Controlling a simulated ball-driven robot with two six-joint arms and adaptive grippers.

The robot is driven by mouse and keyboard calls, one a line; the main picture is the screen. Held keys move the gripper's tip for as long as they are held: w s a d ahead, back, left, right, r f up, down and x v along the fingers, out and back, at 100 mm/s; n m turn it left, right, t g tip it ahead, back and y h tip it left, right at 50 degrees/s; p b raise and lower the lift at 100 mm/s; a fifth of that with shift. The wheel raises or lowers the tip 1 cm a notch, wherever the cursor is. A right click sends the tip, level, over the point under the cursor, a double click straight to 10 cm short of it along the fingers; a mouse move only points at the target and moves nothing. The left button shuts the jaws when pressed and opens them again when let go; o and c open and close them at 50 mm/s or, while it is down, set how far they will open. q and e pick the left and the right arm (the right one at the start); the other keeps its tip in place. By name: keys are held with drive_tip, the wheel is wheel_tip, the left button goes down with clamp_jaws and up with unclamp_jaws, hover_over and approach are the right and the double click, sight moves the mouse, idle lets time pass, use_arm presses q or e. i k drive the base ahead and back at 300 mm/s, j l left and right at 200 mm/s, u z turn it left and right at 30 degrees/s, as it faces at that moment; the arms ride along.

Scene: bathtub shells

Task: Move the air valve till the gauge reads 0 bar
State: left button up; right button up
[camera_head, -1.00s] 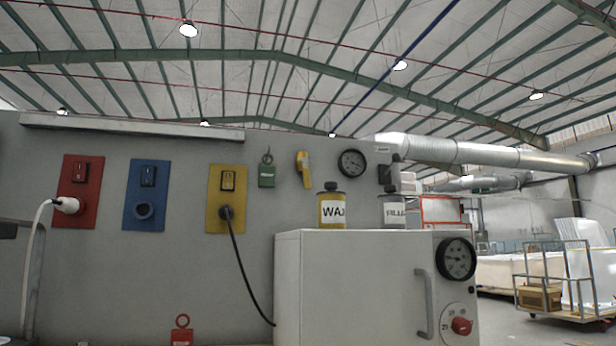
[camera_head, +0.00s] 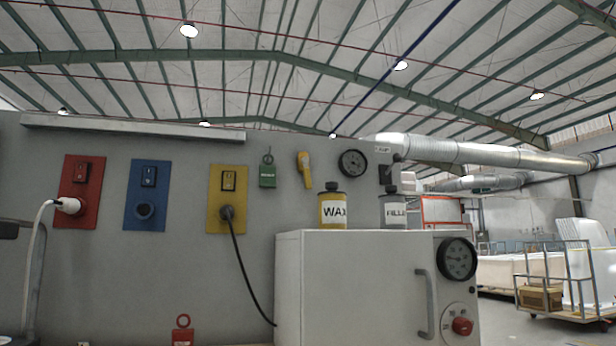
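A yellow lever handle (camera_head: 304,170), which looks like the air valve, is on the grey wall panel right of centre. It hangs close to upright, with its lower end slightly to the right. A round black-rimmed gauge (camera_head: 352,163) is on the panel just right of it. The gauge's needle and numbers are too small to read. Neither of my grippers is in view, and nothing touches the valve or gauge.
A white cabinet (camera_head: 350,285) with a dial (camera_head: 457,259) and red knob (camera_head: 462,326) stands below. A wax bottle (camera_head: 332,208) and filler bottle (camera_head: 393,212) stand on it. Red (camera_head: 82,170), blue (camera_head: 147,205) and yellow (camera_head: 214,190) socket plates are to the left.

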sight(307, 173)
drive_tip(key=j+u, duration=0.25)
drive_tip(key=j, duration=0.15)
drive_tip(key=i+j+u, duration=0.25)
drive_tip(key=j, duration=0.15)
drive_tip(key=j+u, duration=0.2)
drive_tip(key=j, duration=0.2)
